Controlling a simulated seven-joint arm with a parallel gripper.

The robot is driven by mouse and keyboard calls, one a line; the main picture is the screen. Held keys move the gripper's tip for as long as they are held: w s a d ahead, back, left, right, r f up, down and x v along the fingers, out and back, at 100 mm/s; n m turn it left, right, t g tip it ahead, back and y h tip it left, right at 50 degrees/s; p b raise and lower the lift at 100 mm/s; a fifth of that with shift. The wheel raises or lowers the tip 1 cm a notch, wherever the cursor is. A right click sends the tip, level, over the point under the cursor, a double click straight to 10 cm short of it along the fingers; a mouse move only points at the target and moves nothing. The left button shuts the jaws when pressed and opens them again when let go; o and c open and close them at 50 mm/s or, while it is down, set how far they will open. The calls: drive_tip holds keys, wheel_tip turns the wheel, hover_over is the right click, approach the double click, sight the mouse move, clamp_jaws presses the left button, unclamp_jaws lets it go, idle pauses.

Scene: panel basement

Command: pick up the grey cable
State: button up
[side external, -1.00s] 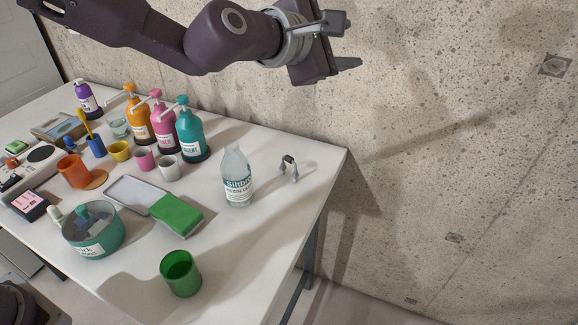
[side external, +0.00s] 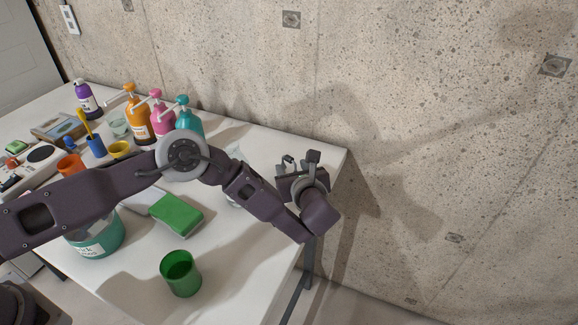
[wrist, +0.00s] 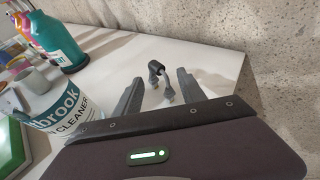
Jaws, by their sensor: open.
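The grey cable (wrist: 168,92) is a short bent piece with a dark plug end, lying on the white table near its right end. In the wrist view it lies between and just beyond the fingertips of my gripper (wrist: 160,84). In the side view my gripper (side external: 297,166) is over the table's right end, with its two fingers apart and nothing between them that I can make out as held. The cable's dark end (side external: 289,160) shows beside the fingers; the rest of it is hidden there.
The clear cleaner bottle (wrist: 62,112) stands close to the left of my gripper. A green-and-white sponge or pad (side external: 178,214) and a green cup (side external: 181,273) are nearer the front. Pump bottles (side external: 138,118) stand at the back. A concrete wall (side external: 430,120) borders the table.

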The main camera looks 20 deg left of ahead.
clamp_jaws()
idle(0.3)
